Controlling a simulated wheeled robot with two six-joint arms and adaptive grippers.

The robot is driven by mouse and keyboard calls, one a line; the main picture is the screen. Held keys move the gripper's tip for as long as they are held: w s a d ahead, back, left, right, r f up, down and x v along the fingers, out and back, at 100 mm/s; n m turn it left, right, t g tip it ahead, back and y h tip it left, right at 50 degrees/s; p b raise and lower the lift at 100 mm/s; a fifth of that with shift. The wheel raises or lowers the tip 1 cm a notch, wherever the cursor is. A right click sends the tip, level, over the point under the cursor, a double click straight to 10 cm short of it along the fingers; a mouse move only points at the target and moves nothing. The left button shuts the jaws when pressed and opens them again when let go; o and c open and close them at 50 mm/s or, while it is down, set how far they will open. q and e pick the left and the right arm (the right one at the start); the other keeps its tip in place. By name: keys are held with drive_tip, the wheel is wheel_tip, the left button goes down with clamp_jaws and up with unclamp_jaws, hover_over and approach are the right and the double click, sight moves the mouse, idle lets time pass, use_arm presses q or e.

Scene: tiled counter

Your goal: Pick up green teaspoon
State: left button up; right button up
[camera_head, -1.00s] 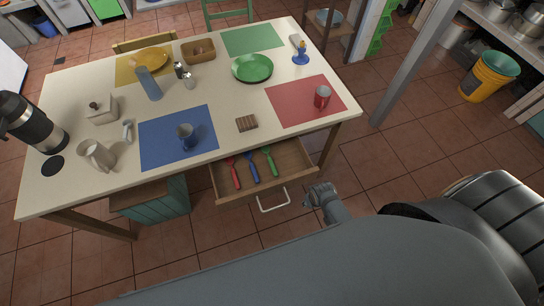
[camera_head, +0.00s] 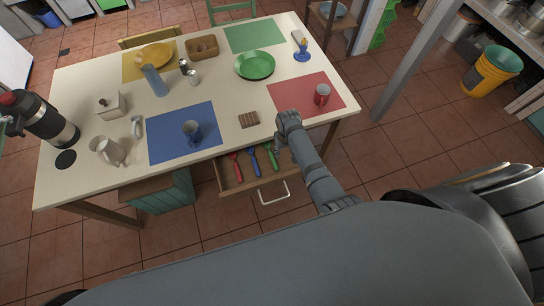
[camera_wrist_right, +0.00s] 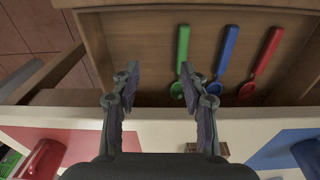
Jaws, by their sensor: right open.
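The green teaspoon (camera_head: 271,157) lies in the open drawer (camera_head: 229,184) under the table, rightmost of three spoons in the head view. In the right wrist view the green teaspoon (camera_wrist_right: 182,62) has its bowl near the right-hand finger of my right gripper (camera_wrist_right: 163,86). My right gripper is open and empty, with its fingers apart and the spoon not between them. In the head view my right gripper (camera_head: 285,124) is at the table's front edge, above the drawer's right part. My left gripper is not in view.
A blue spoon (camera_wrist_right: 225,58) and a red spoon (camera_wrist_right: 261,64) lie beside the green one. The table edge (camera_wrist_right: 240,130) overhangs the drawer. A red mug (camera_head: 322,94) stands on the red mat, and a brown coaster (camera_head: 249,119) lies near the gripper.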

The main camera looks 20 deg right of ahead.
drive_tip(key=w+a, duration=0.4)
drive_tip(key=b, duration=0.5)
hover_over(272, 157)
drive_tip(key=shift+g, duration=0.4)
drive_tip(key=f, duration=0.4)
drive_tip(key=shift+s+f, duration=0.15)
drive_tip(key=shift+s, duration=0.05)
drive_tip(key=f+b, duration=0.3)
drive_tip(key=b, duration=0.2)
drive_tip(key=f+b, duration=0.2)
drive_tip(key=b, duration=0.1)
drive_tip(key=shift+w+f, duration=0.35)
drive_tip(key=shift+r, duration=0.2)
clamp_jaws()
